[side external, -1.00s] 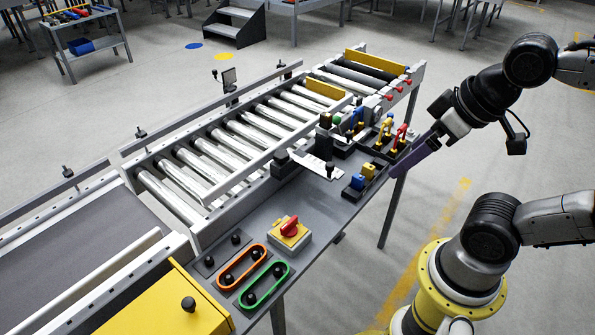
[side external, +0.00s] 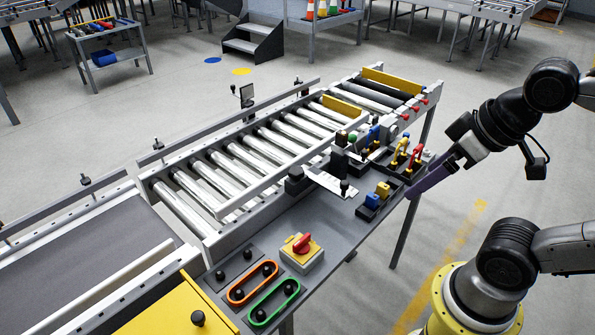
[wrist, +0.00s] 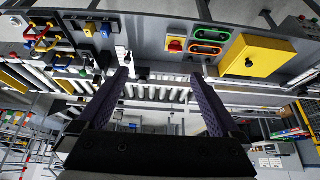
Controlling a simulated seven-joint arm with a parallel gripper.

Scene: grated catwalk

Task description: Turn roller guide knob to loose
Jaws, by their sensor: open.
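My gripper (side external: 414,190) hangs past the right edge of the conveyor's grey side shelf, beside the tool trays. In the wrist view its two purple fingers (wrist: 159,76) are wide apart with nothing held between them. Several small black knobs stand along the conveyor: one on a white plate (side external: 321,181) on the shelf, and others on the guide rail, such as a near one (side external: 85,180) and a middle one (side external: 158,145). I cannot tell which is the roller guide knob, and no loose marking is readable. My gripper touches none of these knobs.
A red rotary switch (side external: 302,243) on a yellow box, an orange loop (side external: 252,283) and a green loop (side external: 274,302) sit on the near shelf. Blue and yellow blocks (side external: 377,195) and trays of red and yellow tools (side external: 403,155) crowd the shelf by my gripper. Rollers (side external: 240,158) lie behind.

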